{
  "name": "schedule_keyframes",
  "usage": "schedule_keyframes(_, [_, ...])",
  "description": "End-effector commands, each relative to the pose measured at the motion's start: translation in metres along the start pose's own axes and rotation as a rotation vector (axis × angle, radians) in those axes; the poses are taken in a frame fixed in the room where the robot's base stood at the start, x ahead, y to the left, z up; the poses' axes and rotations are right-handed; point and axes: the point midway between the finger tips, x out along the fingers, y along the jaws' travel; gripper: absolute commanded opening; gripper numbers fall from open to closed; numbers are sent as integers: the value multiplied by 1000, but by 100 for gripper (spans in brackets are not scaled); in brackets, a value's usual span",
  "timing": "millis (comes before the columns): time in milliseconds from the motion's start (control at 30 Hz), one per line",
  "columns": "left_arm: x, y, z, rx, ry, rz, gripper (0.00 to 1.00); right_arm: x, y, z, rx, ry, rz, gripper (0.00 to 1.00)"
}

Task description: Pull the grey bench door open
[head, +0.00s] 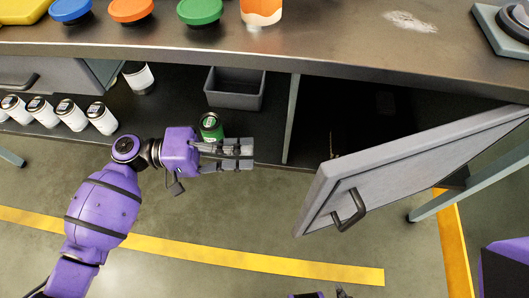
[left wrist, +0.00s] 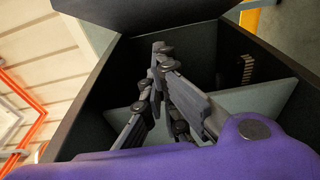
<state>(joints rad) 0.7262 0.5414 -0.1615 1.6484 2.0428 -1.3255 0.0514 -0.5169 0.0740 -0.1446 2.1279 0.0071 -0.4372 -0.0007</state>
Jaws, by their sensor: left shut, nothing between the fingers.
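The grey bench door (head: 425,160) stands swung out from the bench at the right of the head view, with the dark compartment (head: 345,115) behind it exposed. Its dark bar handle (head: 350,209) is on the outer face near the free left edge. My left gripper (head: 250,154) is shut and empty in front of the lower shelf, left of the door and apart from it. Its fingers (left wrist: 165,70) also show in the left wrist view, before dark panels. Small dark and purple parts show at the bottom edge of the head view; I cannot tell whether they belong to my right gripper.
A green can (head: 211,127) stands right by my left gripper, with a grey bin (head: 235,88) behind it. The bench top (head: 330,35) holds coloured lids. Floor is clear between my left arm and the door.

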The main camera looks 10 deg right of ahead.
Motion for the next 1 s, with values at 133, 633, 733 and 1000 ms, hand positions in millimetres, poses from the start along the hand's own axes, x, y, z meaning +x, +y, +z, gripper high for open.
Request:
schedule_keyframes(133, [24, 1, 1, 2, -2, 3, 0, -4, 0, 7, 2, -14, 2, 0])
schedule_keyframes(633, [100, 0, 25, 0, 1, -2, 0, -4, -1, 5, 2, -10, 0, 0])
schedule_keyframes(733, [102, 0, 34, 1, 2, -1, 0, -3, -1, 1, 2, -4, -1, 0])
schedule_keyframes(1000, [104, -1, 39, 1, 3, -1, 0, -4, -1, -1, 3, 0, -1, 0])
